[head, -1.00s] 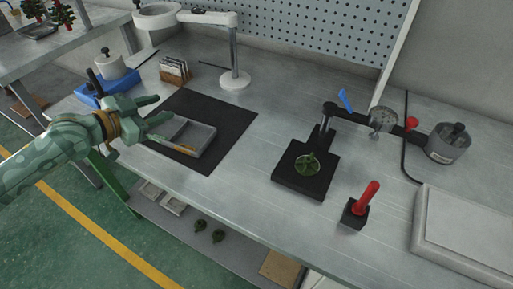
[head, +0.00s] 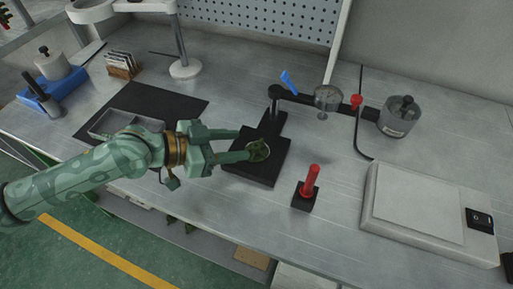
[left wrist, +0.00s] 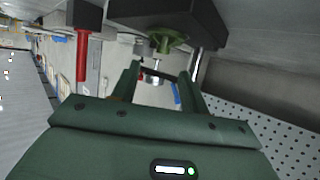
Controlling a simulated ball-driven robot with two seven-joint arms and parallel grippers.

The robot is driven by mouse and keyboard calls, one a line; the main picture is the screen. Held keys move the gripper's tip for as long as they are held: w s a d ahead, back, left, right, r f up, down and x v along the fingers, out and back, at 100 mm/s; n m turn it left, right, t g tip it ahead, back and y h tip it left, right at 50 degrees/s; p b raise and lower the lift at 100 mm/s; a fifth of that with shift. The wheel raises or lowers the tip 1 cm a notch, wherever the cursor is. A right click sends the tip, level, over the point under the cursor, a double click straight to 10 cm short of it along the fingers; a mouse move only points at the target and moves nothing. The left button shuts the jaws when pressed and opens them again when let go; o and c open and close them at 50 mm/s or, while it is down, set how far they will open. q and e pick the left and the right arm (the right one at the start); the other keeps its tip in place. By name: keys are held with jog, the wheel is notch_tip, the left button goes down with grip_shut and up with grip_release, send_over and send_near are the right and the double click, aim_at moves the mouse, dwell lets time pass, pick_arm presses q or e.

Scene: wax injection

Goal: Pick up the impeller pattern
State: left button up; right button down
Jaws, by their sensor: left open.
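The impeller pattern (head: 257,151) is a small green wheel on the black base plate (head: 251,174) of the injection stand. My left gripper (head: 240,145) is open, its fingers pointing right toward the pattern, with the tips beside or just over it. In the left wrist view the green pattern (left wrist: 168,40) shows on the black plate, ahead of and between the open finger ends (left wrist: 158,72). I cannot tell whether a finger touches it. My right gripper is in neither view.
A red-handled tool (head: 311,180) stands in a black block right of the plate. Behind are a clear gauge (head: 327,98), a blue lever (head: 288,81) and a metal pot (head: 399,117). A pale slab device (head: 420,205) lies at right. A grey tray (head: 108,124) lies on the dark mat.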

aim_at(253, 146)
pick_arm(q)
jog(key=x, duration=0.2)
jog(key=f+b+x, duration=0.1)
jog(key=x, duration=0.2)
jog(key=shift+w+a, duration=0.1)
jog(key=shift+a, duration=0.05)
grip_shut()
jog(key=shift+r, duration=0.1)
